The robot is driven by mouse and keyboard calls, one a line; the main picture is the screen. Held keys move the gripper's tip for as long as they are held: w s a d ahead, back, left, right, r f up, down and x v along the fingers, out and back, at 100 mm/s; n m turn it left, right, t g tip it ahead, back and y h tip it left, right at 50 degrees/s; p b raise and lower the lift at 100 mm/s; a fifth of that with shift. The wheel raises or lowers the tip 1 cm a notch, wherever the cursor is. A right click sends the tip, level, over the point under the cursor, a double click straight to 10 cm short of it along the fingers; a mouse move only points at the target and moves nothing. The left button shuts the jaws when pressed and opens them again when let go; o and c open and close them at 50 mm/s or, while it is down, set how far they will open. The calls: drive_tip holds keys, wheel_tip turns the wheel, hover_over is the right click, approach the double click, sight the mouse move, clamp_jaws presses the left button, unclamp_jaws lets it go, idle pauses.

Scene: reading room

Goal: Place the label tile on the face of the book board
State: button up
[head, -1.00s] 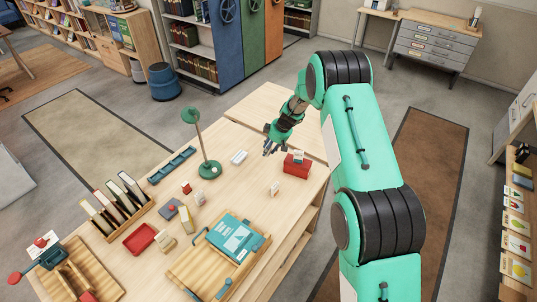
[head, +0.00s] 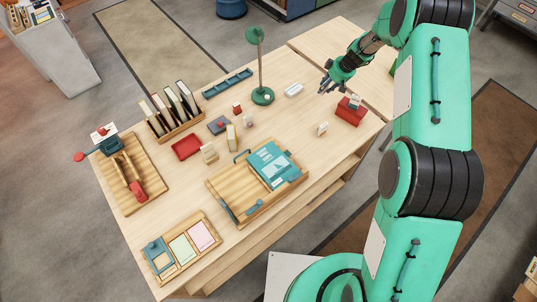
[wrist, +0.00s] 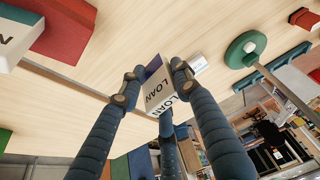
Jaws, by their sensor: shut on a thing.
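My gripper (head: 327,85) is over the far right part of the table, just left of the red box. In the wrist view my gripper (wrist: 157,78) has its dark blue fingers shut on a small pale block-like tile (wrist: 157,92) marked LOAN. The word shows on two of its faces. The tile is too small to make out in the head view. A teal board with white markings (head: 268,160), which looks like the book board, lies in a wooden tray (head: 229,187) nearer the front, well away from my gripper.
The red box (head: 349,112) carries a white lettered block. A green lamp (head: 263,96), a white block (head: 294,90) and a small upright card (head: 322,128) stand nearby. A book rack (head: 180,128) and red tray (head: 187,147) are left.

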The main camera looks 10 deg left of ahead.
drive_tip(key=s+a+r+n+g+b, duration=0.3)
drive_tip(key=s+a+n, duration=0.8)
drive_tip(key=s+a, duration=1.8)
drive_tip(key=s+a+n+g, duration=0.1)
drive_tip(key=s+a+n, duration=0.1)
drive_tip(key=s, duration=0.6)
drive_tip(key=s+a+n+g, duration=0.1)
drive_tip(key=s+n, duration=0.2)
drive_tip(key=s, duration=0.5)
drive_tip(key=shift+a+r+h+p, duration=0.2)
drive_tip(key=shift+a+h+p, duration=0.1)
drive_tip(key=shift+a, duration=0.1)
drive_tip(key=shift+f, duration=3.1)
drive_tip(key=shift+f, duration=0.15)
drive_tip(key=shift+f, duration=1.75)
drive_tip(key=shift+f+b, duration=0.1)
drive_tip(key=shift+b, duration=0.25)
